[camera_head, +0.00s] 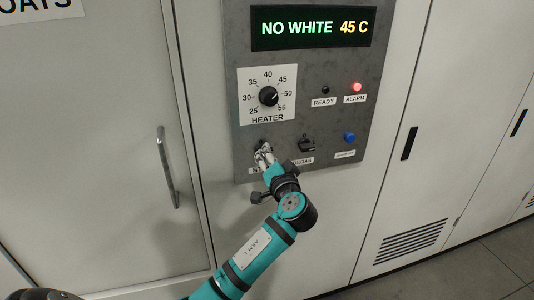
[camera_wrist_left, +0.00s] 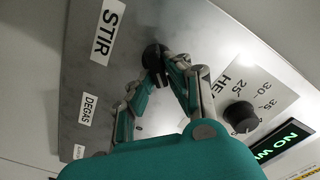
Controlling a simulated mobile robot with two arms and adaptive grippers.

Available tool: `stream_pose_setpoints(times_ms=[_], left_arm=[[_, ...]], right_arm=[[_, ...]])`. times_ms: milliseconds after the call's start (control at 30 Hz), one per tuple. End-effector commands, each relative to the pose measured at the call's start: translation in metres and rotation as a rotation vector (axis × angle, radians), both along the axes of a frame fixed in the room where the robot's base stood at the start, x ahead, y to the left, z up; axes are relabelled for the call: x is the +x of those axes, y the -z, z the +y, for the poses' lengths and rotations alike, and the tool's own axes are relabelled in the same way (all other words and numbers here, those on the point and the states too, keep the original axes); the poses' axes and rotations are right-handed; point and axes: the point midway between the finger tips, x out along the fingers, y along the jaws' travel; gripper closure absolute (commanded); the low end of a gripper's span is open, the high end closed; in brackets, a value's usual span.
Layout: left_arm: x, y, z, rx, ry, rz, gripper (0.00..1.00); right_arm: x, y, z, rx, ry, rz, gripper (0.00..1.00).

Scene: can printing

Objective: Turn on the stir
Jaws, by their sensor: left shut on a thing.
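The stir knob (camera_wrist_left: 152,57) is small and dark, on the grey control panel (camera_head: 330,170) beside the STIR label (camera_wrist_left: 107,33) in the left wrist view. My left gripper (camera_wrist_left: 163,68) is shut on the stir knob, its fingertips against the knob's sides. In the head view my left gripper (camera_head: 263,156) reaches up to the panel's lower left and hides most of the knob and its label. Which way the knob is turned is hard to tell. My right gripper is not in view.
The degas knob (camera_head: 306,144) and a blue button (camera_head: 349,138) lie to the right. The display (camera_head: 313,28) reads NO WHITE 45 C. The alarm light (camera_head: 357,87) glows red. A door handle (camera_head: 166,166) stands at left.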

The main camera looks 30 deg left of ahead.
Motion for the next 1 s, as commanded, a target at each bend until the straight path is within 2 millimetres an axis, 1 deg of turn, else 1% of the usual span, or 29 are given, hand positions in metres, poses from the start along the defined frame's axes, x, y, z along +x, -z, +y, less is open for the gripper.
stream_pose_setpoints(times_ms=[33, 600, 800, 1000], left_arm=[[0.0, 0.0, -0.001, 0.026, 0.001, 0.038, 1.0], [0.002, 0.004, -0.002, 0.358, 0.001, 0.426, 1.0], [0.002, 0.007, -0.002, 0.436, 0.002, 0.518, 1.0], [0.002, 0.008, -0.003, 0.483, 0.001, 0.573, 1.0]], right_arm=[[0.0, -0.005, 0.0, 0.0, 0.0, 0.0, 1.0], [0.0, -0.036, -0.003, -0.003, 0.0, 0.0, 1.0], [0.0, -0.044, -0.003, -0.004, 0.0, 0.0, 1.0], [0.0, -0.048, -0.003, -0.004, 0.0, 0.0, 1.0]])
